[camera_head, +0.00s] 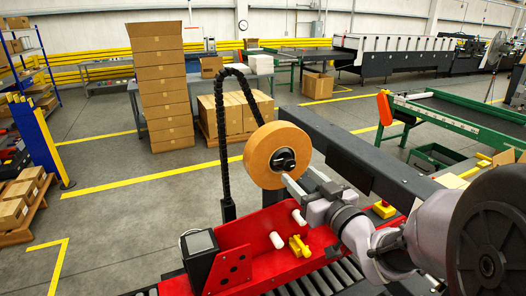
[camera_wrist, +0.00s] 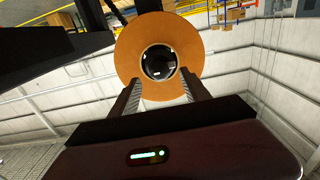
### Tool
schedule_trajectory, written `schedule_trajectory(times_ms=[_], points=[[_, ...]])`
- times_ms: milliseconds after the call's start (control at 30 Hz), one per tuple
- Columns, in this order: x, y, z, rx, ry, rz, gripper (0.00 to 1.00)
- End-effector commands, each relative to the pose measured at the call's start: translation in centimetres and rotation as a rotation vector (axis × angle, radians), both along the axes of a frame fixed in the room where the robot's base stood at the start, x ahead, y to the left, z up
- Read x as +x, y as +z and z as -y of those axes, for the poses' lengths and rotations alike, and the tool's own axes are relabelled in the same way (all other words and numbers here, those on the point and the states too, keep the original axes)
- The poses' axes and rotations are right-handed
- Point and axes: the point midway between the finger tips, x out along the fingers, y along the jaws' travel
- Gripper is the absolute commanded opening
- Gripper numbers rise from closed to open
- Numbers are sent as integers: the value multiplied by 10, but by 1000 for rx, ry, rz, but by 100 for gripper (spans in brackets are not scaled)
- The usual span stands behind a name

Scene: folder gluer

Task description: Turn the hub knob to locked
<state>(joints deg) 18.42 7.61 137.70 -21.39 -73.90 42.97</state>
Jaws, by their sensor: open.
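The hub knob (camera_head: 285,160) is a black knob at the centre of an orange-brown roll (camera_head: 260,152). The roll stands on edge above a red machine frame (camera_head: 252,245). In the wrist view the dark, glossy hub knob (camera_wrist: 158,63) sits inside the ring of the roll (camera_wrist: 130,52). My gripper (camera_head: 290,182) comes in from the lower right, close to the knob. In the wrist view the fingers of my gripper (camera_wrist: 162,82) are apart, one on each side below the knob. Nothing is between them. I cannot tell whether they touch the roll. No locked marking is readable.
A dark beam (camera_head: 350,160) runs behind my arm, right of the roll. A black cable chain (camera_head: 217,130) arches at its left. A yellow part (camera_head: 299,246) and white rollers (camera_head: 276,240) are on the red frame. Stacked cartons (camera_head: 163,85) stand behind; open floor lies left.

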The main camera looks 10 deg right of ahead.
Motion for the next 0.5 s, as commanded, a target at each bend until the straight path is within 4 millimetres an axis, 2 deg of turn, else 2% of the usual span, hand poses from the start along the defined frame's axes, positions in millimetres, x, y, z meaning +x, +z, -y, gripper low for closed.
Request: schedule_trajectory(times_ms=[100, 200, 500], points=[[24, -1, -9, 1, 2, 0, 55], [38, 0, -12, 0, -1, 1, 55], [47, 0, -15, 0, -2, 1, 55]])
